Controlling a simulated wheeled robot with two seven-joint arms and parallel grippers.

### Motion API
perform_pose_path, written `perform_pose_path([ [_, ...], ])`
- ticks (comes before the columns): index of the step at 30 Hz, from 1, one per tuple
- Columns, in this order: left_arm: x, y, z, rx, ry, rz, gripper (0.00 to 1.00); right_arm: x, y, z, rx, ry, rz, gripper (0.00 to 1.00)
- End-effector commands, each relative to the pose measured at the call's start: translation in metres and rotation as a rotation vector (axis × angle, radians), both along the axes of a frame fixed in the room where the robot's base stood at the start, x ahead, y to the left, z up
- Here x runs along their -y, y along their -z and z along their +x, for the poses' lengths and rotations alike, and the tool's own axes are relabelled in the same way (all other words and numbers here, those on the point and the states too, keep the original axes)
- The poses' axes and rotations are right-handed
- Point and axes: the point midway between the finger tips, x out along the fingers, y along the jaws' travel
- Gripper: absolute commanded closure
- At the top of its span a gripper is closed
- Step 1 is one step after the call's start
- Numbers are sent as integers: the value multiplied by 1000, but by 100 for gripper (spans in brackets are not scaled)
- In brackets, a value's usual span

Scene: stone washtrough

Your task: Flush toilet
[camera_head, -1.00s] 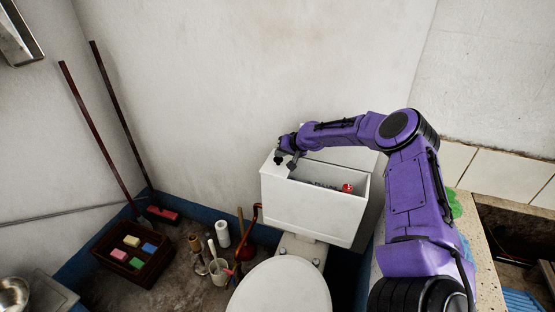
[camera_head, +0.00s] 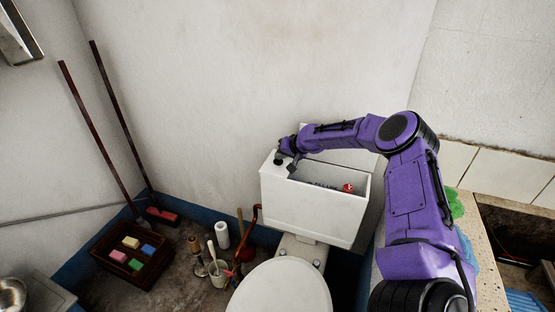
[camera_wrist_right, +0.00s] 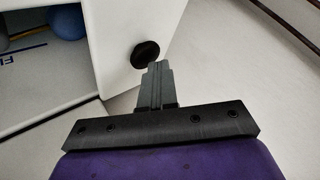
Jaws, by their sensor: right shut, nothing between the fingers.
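The white toilet has a seat lid (camera_head: 280,290) and a tank (camera_head: 310,208) whose top is open. A black round knob (camera_head: 278,160) sits at the left end of the tank; it also shows in the right wrist view (camera_wrist_right: 146,53) on a white face beside the opening. My right gripper (camera_head: 291,168) points down at that end, close to the knob. It is shut and empty. In the wrist view its fingertips (camera_wrist_right: 158,66) are just beside the knob; I cannot tell whether they touch it. My left gripper is not in view.
A red ball-like part (camera_head: 347,187) lies inside the tank. A dark crate (camera_head: 104,261) with several coloured blocks, a white roll (camera_head: 222,235) and brushes stand on the floor at left. Two long handles lean on the wall. A counter (camera_head: 485,260) is at right.

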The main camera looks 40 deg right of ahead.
Motion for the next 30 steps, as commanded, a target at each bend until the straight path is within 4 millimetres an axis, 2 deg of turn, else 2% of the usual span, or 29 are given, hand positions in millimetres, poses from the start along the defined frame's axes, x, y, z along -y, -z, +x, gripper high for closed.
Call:
perform_pose_path([
  [10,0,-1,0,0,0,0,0,-1,1,-1,-4,-2,0,100],
  [22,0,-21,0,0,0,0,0,0,-23,0,-3,-1,1,100],
  [30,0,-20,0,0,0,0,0,0,-23,0,-2,-1,0,100],
])
